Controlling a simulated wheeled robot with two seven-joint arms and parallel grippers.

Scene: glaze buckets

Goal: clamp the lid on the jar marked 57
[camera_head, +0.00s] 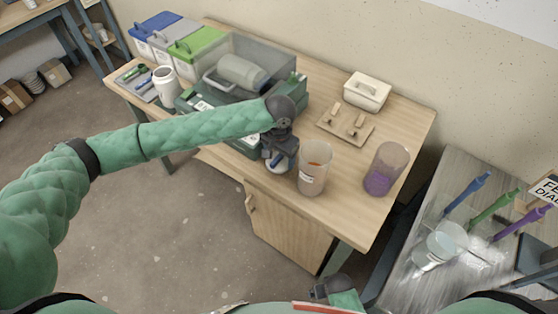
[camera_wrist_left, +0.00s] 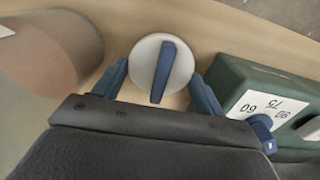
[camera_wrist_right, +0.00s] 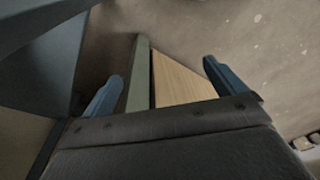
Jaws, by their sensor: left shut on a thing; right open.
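My left gripper (camera_head: 281,155) is shut on a white round lid (camera_wrist_left: 147,62) with a blue bar (camera_wrist_left: 164,72) across its top. A finger lies on each side of it in the left wrist view. Whether a jar is under it is hidden. In the head view the gripper is above the table's front edge, left of a clear bucket (camera_head: 313,172) with orange inside. My right gripper (camera_wrist_right: 164,86) is open and empty, low in front of the table.
A green case (camera_head: 190,101) is just left of my left gripper; its scale (camera_wrist_left: 262,105) shows 60, 75 and 90. A bucket with purple inside (camera_head: 385,170) stands at the right. Behind are a wooden block board (camera_head: 345,124) and a cream box (camera_head: 367,91). A side bench (camera_head: 440,184) holds colored tools.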

